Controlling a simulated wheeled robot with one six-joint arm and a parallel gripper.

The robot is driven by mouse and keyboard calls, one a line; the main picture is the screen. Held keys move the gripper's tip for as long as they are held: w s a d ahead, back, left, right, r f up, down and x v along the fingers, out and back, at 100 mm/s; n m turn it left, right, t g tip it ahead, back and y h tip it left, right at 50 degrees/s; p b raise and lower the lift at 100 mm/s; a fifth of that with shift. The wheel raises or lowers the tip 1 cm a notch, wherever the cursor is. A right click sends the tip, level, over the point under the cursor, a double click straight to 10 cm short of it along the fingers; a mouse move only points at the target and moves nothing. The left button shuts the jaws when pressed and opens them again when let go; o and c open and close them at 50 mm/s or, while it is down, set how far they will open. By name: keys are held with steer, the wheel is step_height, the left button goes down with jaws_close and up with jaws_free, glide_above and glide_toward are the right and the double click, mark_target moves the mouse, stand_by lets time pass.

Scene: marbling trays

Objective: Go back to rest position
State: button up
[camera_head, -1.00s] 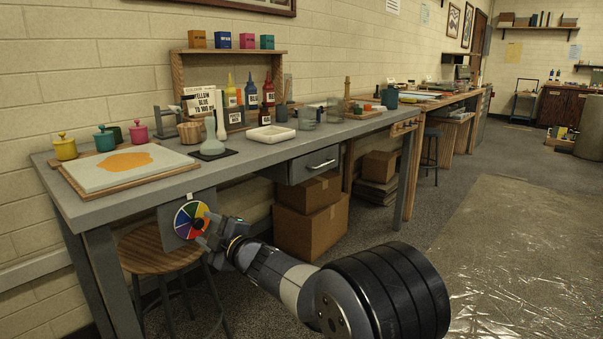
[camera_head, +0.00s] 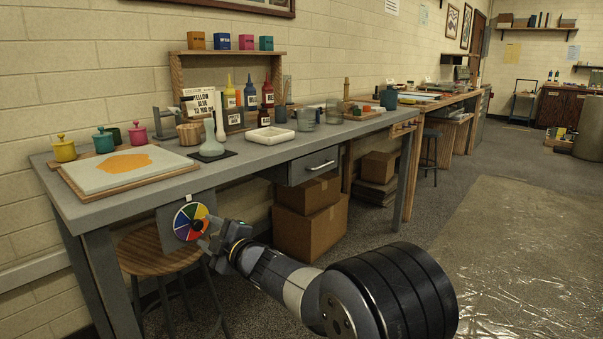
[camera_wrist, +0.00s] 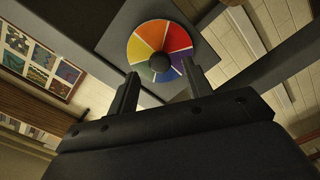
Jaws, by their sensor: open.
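My gripper (camera_head: 208,235) is open and empty, just in front of and slightly right of a colour wheel (camera_head: 190,221) on a grey panel at the front of the grey workbench. In the wrist view the colour wheel (camera_wrist: 160,48) sits beyond my two fingers (camera_wrist: 162,92), with its dark hub showing between them. I see no contact between the fingers and the wheel; the small gap is hard to judge. My arm reaches in from the lower right of the head view.
The workbench (camera_head: 245,160) holds a tray with an orange patch (camera_head: 130,168), several small pots, bottles and a white dish (camera_head: 270,135). A round stool (camera_head: 155,250) and cardboard boxes (camera_head: 310,232) stand beneath.

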steer(key=p+v, duration=0.2)
steer(key=v, duration=0.6)
steer(key=b+x, duration=0.2)
steer(key=x, duration=0.8)
steer(key=shift+w+a+f+b, duration=0.1)
steer(key=shift+w+a+b, duration=0.1)
steer(key=shift+b, duration=0.15)
steer(key=shift+w+a+r+m+p, duration=0.15)
steer(key=shift+r+m+p, duration=0.1)
steer(key=shift+m+p, duration=0.2)
steer(key=m+p, duration=0.4)
steer(key=m, duration=0.2)
steer(key=m+p, duration=0.4)
steer(key=m, duration=0.1)
steer(key=v, duration=0.7)
steer(key=shift+f, duration=0.2)
